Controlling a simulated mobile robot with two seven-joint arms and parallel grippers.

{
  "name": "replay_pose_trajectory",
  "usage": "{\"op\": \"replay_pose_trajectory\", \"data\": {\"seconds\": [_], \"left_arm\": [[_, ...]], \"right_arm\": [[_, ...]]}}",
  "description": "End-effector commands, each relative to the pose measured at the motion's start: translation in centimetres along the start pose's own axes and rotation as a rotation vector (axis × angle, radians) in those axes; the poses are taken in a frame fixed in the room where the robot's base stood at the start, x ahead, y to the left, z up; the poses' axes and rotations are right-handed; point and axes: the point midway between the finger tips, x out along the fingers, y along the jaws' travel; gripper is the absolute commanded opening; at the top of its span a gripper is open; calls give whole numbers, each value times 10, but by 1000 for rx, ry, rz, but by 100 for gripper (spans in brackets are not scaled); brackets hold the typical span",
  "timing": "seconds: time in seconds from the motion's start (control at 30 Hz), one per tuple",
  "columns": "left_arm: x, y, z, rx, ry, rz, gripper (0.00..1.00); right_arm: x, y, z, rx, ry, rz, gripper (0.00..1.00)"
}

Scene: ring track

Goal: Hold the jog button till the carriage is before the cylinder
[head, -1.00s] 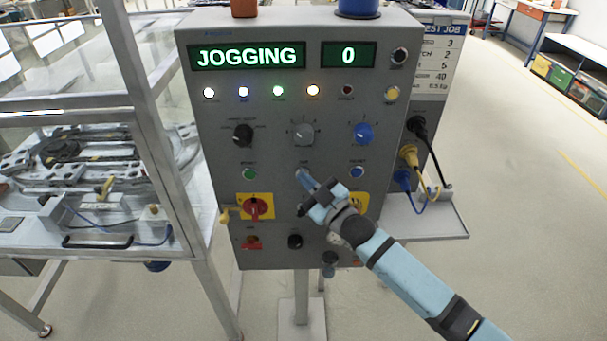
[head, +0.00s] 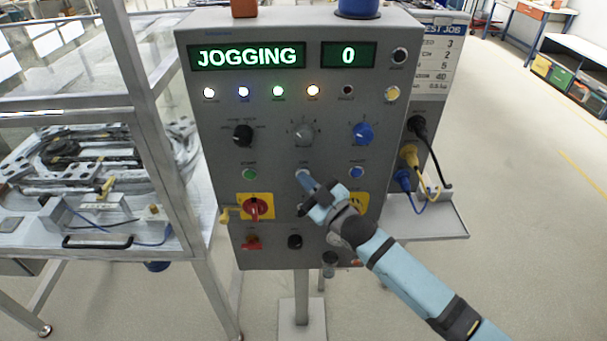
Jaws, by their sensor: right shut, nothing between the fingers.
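The grey control box (head: 325,110) stands in the middle of the head view, its left display reading JOGGING (head: 247,56) and its right one 0. My right gripper (head: 304,178) is shut and empty. The ring track (head: 150,165) lies on the table at left, behind a frame. I cannot clearly tell the carriage or the cylinder among the parts there. My left gripper is not in view.
A green button (head: 249,174) and a blue button (head: 357,172) flank the centre button. A red rotary switch (head: 255,207) is below left. Cables plug into the box's right side above a grey shelf (head: 437,223). The floor at right is clear.

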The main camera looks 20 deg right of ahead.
Motion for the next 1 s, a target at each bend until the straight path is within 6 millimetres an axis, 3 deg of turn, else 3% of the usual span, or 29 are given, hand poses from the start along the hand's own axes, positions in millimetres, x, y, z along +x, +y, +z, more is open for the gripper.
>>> {"op": "replay_pose_trajectory", "data": {"seconds": [0.67, 1.0], "left_arm": [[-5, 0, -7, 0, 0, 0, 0], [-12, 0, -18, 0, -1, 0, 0]], "right_arm": [[-12, -9, -9, 0, -1, 0, 0], [-34, -24, -26, 2, -1, 0, 0]]}}
